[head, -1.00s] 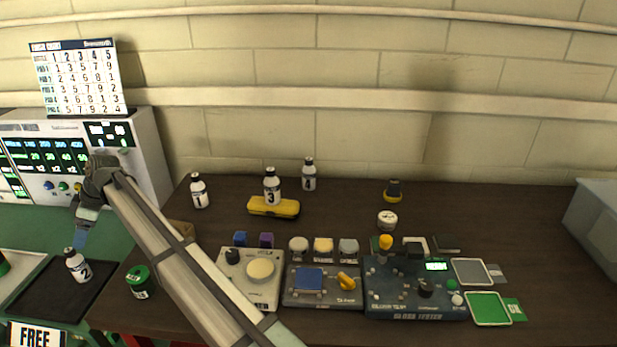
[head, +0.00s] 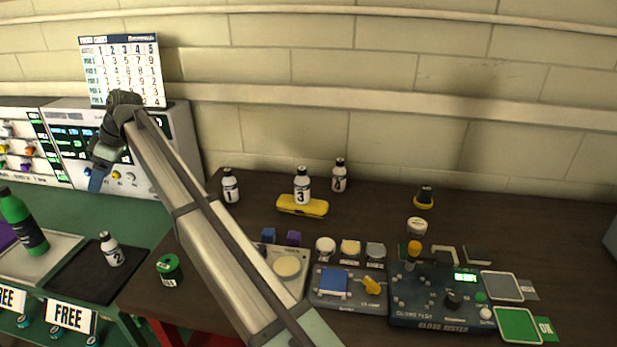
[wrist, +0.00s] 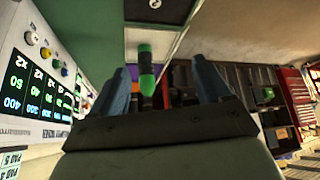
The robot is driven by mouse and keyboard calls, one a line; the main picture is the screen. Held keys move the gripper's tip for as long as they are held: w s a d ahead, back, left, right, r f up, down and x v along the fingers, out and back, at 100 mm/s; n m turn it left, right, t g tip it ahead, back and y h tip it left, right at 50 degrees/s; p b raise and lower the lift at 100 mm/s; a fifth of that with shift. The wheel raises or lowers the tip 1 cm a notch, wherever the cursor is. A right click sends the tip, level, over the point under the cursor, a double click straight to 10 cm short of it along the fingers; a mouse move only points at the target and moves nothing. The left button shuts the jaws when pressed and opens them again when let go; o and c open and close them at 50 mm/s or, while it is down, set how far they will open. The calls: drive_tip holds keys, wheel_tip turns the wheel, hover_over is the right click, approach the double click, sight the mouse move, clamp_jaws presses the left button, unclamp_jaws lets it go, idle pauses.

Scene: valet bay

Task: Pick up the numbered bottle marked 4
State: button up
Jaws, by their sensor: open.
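The bottle marked 4 (head: 339,176) is white with a dark cap. It stands upright at the back of the dark table, right of the bottle marked 3 (head: 302,186), which stands on or right at a yellow case (head: 302,206). The bottle marked 1 (head: 230,186) stands further left. The bottle marked 2 (head: 111,250) stands on a black mat. My gripper (head: 98,178) is at the left, in front of the white panel machine, well away from bottle 4. In the wrist view my gripper (wrist: 163,78) is open, its blue fingers apart with nothing held between them.
A green bottle (head: 22,222) stands on a pale tray at far left, and shows in the wrist view (wrist: 146,70). A green tin (head: 169,267) is at the table's left edge. Test boxes (head: 440,300) fill the table's front. My arm crosses the foreground. The back right of the table is mostly clear.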

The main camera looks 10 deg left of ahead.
wheel_tip(320, 180, up, 5)
drive_tip(key=m+t+h, duration=0.5)
drive_tip(key=m+t, duration=0.2)
drive_tip(key=m, duration=1.1)
hover_over(339, 167)
drive_tip(key=s+d, duration=0.2)
drive_tip(key=s, duration=0.1)
wheel_tip(339, 167, down, 6)
drive_tip(key=x, duration=1.3)
drive_tip(key=shift+s+a+f, duration=0.1)
drive_tip(key=shift+s+a, duration=0.1)
drive_tip(key=shift+a, duration=0.15)
drive_tip(key=c, duration=1.2)
